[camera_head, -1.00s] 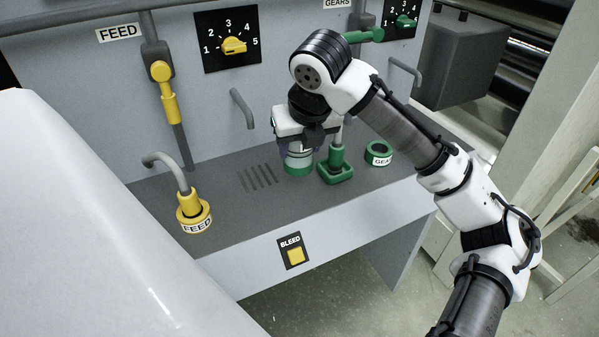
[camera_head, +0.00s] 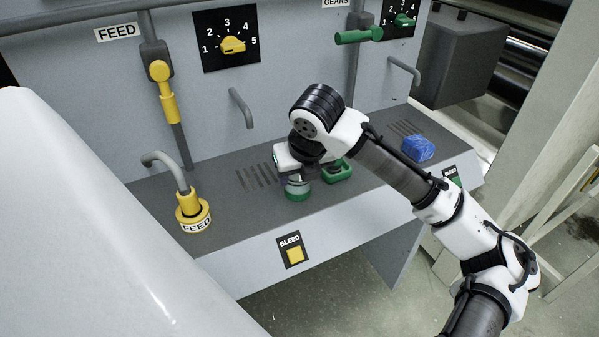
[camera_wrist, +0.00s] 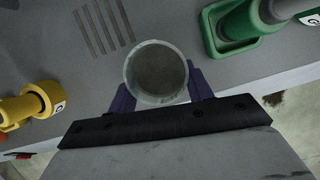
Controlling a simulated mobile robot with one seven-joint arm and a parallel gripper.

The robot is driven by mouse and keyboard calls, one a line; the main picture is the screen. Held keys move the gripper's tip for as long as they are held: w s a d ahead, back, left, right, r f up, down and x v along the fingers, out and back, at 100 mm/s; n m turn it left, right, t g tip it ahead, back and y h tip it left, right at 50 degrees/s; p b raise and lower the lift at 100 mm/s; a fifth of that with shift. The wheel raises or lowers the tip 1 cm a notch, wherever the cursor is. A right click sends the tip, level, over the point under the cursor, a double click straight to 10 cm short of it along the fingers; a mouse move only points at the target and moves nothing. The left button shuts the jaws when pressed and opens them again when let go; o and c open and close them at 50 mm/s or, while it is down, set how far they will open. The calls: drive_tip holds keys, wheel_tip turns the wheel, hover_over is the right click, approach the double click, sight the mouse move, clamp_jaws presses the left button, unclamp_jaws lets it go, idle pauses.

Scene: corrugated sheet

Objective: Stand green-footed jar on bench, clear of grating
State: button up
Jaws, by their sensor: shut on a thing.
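The green-footed jar (camera_head: 298,192) is near the bench's front edge, its clear glass wall partly hidden under my wrist. In the wrist view I look down into its round open mouth (camera_wrist: 156,72). My gripper (camera_wrist: 160,92) is shut on the jar, with a dark purple finger on each side. The jar looks upright; I cannot tell whether its foot touches the bench (camera_head: 225,210). The slotted grating (camera_head: 258,178) is just left of and behind the jar. In the wrist view its slots (camera_wrist: 103,25) end close to the jar's rim.
A green socket (camera_head: 340,170) is close right of the jar. A yellow FEED fitting (camera_head: 194,212) with a grey pipe stands at left. A blue block (camera_head: 417,148) and more slots (camera_head: 405,128) are at right. The yellow BLEED button (camera_head: 295,256) is on the front face.

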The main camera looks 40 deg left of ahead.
drive_tip(key=o, duration=1.1)
drive_tip(key=shift+f, duration=0.1)
